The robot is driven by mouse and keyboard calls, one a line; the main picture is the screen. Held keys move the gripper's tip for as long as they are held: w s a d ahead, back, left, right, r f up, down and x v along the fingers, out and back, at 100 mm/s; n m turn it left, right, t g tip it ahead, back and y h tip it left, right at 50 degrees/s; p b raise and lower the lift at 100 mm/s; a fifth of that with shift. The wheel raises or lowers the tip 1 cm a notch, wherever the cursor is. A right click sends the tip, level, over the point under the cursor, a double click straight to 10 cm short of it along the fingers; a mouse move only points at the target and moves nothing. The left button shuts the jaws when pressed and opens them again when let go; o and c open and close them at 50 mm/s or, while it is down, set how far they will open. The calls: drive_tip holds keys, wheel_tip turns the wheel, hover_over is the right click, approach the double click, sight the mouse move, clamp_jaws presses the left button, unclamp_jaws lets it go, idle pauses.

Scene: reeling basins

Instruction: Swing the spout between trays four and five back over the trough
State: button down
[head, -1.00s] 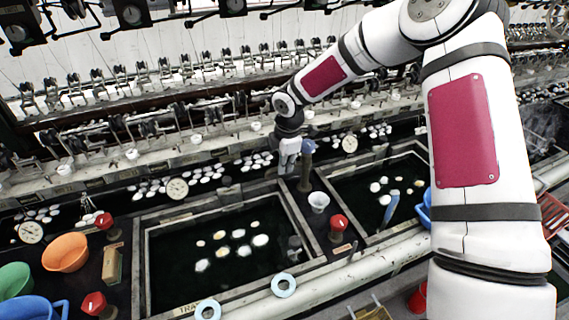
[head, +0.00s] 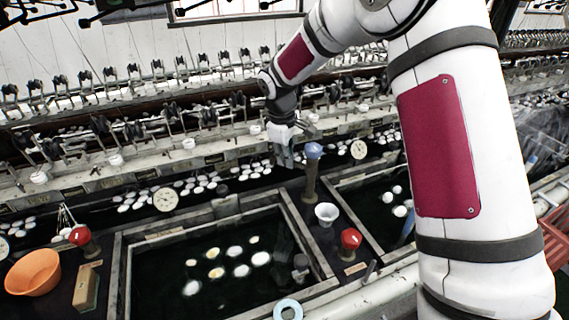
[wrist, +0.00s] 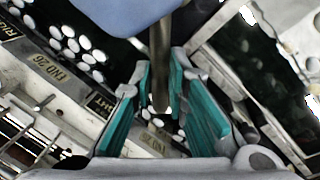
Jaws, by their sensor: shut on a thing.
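The spout's brown post (head: 310,182) with a blue cap (head: 313,150) stands on the divider between two framed trays, the left tray (head: 121,270) and the right tray (head: 345,187). My gripper (head: 284,162) is just left of the cap, over the near side of the dark trough (head: 105,217). In the wrist view, the gripper (wrist: 160,108) has its teal-padded fingers around a thin brown spout pipe (wrist: 159,65). The blue cap (wrist: 125,12) fills the top there. The spout's tip and exact finger contact are unclear in the head view.
A white cup (head: 327,213) and a red-topped valve (head: 351,239) stand on the divider before the post. Dial gauges (head: 165,199) sit along the trough. An orange bowl (head: 33,272) is at left. Reeling machinery lines the back.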

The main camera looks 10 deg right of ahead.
drive_tip(key=shift+w+d+m+g+h+b, duration=0.2)
drive_tip(key=shift+w+d+m+b, duration=0.4)
drive_tip(key=shift+m, duration=0.7)
drive_tip(key=shift+w+d+m+g+h+b, duration=0.1)
drive_tip(key=shift+w+d+m+g+b, duration=0.2)
drive_tip(key=shift+d+m+b, duration=0.75)
drive_tip(key=shift+w+d+m+g+h+b, duration=0.1)
drive_tip(key=shift+w+d+m+g+b, duration=0.3)
drive_tip(key=shift+m, duration=1.15)
drive_tip(key=shift+w, duration=0.1)
drive_tip(key=c, duration=1.6)
unclamp_jaws()
drive_tip(key=shift+o, duration=0.2)
wheel_tip(320, 180, up, 12)
drive_tip(key=a, duration=0.2)
drive_tip(key=shift+s+a, duration=0.15)
drive_tip(key=shift+s, duration=0.05)
